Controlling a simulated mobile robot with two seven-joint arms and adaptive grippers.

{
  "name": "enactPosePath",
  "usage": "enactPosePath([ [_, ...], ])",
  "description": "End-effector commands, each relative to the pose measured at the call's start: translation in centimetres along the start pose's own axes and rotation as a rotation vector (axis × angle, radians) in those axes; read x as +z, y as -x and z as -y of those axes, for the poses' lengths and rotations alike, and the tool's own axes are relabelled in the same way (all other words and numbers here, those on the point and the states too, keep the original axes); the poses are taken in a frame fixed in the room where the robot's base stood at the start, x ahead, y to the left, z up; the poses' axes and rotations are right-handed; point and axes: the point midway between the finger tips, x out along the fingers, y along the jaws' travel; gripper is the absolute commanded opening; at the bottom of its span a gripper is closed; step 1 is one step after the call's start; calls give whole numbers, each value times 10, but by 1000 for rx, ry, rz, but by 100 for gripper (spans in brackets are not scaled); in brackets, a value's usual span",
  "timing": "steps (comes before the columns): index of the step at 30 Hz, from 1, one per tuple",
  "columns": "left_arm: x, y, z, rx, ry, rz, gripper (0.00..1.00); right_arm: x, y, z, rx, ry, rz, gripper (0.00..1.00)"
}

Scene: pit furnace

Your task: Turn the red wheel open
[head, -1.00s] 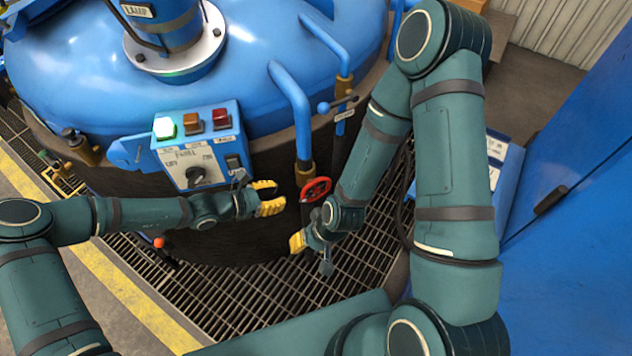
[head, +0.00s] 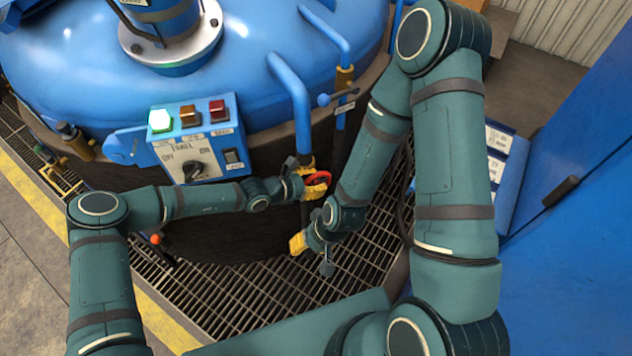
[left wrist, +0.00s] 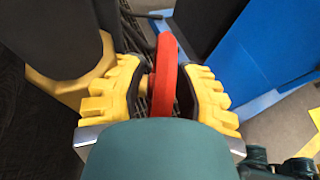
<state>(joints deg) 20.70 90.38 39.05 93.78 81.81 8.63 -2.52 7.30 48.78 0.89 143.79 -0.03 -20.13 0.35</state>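The red wheel (head: 321,181) is on the valve pipe at the side of the blue furnace, partly hidden by my left gripper (head: 311,183). In the left wrist view the wheel's red rim (left wrist: 165,78) stands edge-on between the two yellow fingers of my left gripper (left wrist: 162,80). The fingers are apart, with a gap beside the rim on the left; the right finger is close to it, and I cannot tell whether it touches. My right gripper (head: 299,243) hangs below the wheel over the grating; its finger opening cannot be made out.
A control panel (head: 197,150) with a lit green lamp is left of the wheel. Blue pipes (head: 293,100) rise above it. My right arm passes close on the right. A blue cabinet (head: 575,220) stands at the right; grating (head: 250,290) covers the floor.

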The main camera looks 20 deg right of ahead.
Motion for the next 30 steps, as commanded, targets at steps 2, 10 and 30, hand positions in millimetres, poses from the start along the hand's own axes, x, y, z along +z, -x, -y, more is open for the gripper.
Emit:
enactPosePath([
  [2, 0, -1, 0, 0, 0, 0, 30, 0, 0, 0, 0, 0, 0, 47],
  [10, 0, -1, 0, 0, 0, 0, 12, 0, 0, 0, 0, 0, 1, 47],
  [30, -4, -1, 0, 1, 1, 101, 0, 4, -14, -5, -1, 3, 7, 47],
])
